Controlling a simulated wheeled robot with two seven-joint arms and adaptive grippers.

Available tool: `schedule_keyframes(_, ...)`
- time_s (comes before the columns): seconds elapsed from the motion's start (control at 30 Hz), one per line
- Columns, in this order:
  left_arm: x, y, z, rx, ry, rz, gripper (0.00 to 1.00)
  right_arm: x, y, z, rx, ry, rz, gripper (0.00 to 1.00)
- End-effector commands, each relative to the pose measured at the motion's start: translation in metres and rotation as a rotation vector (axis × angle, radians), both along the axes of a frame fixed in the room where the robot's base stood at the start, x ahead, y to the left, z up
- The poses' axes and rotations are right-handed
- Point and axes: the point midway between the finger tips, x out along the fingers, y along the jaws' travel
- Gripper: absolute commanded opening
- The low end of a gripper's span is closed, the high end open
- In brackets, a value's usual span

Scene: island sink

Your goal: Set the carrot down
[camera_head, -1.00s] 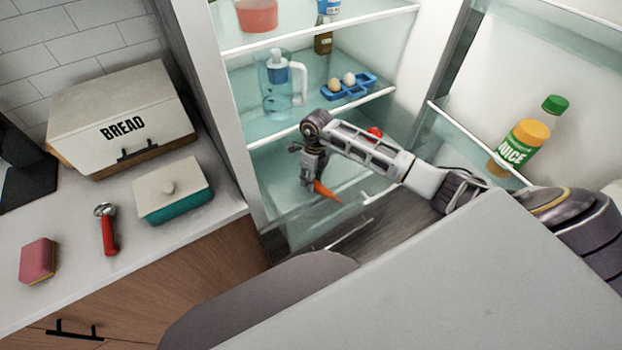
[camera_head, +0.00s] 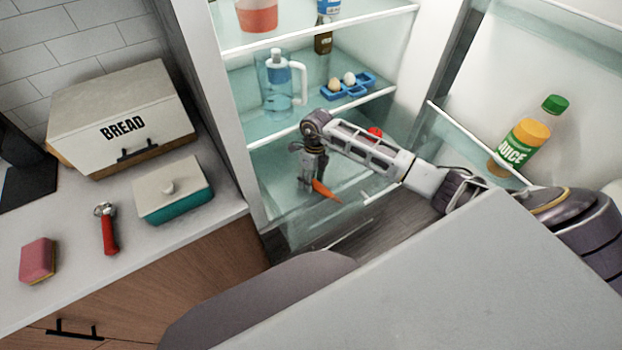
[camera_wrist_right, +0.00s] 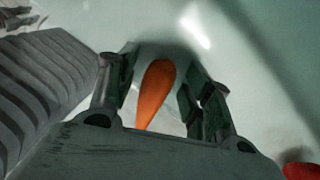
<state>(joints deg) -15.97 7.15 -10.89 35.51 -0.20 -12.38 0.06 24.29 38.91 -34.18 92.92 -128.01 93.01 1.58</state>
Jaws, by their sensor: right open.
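The orange carrot (camera_head: 325,190) is low in the fridge, at the clear lower compartment, beside the fingers of my right gripper (camera_head: 311,182). In the right wrist view the carrot (camera_wrist_right: 155,92) lies between the two spread fingers of the right gripper (camera_wrist_right: 155,88), with a gap visible on its right side. The right gripper is open around it. Whether the carrot fully rests on the pale surface below is hard to tell. My left gripper is in neither view.
A red round item (camera_head: 375,133) lies behind my right forearm. A glass shelf above holds a pitcher (camera_head: 280,85) and a blue egg holder (camera_head: 348,87). The open door with a juice bottle (camera_head: 523,140) is at right. A counter with a bread box (camera_head: 120,115) is at left.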

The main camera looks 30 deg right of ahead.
Motion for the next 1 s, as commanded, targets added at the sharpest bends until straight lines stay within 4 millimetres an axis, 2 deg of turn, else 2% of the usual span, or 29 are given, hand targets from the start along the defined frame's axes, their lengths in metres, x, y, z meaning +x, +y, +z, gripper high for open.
schedule_keyframes(0.33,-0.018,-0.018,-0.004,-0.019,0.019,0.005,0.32,0.004,-0.006,0.043,-0.002,-0.004,0.0,0.5)
schedule_keyframes(0.7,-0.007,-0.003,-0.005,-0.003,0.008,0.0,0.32,0.007,-0.011,0.096,0.0,-0.004,0.0,0.5)
schedule_keyframes(1.0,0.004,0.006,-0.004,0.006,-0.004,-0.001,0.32,0.007,-0.013,0.117,0.0,-0.001,0.0,0.5)
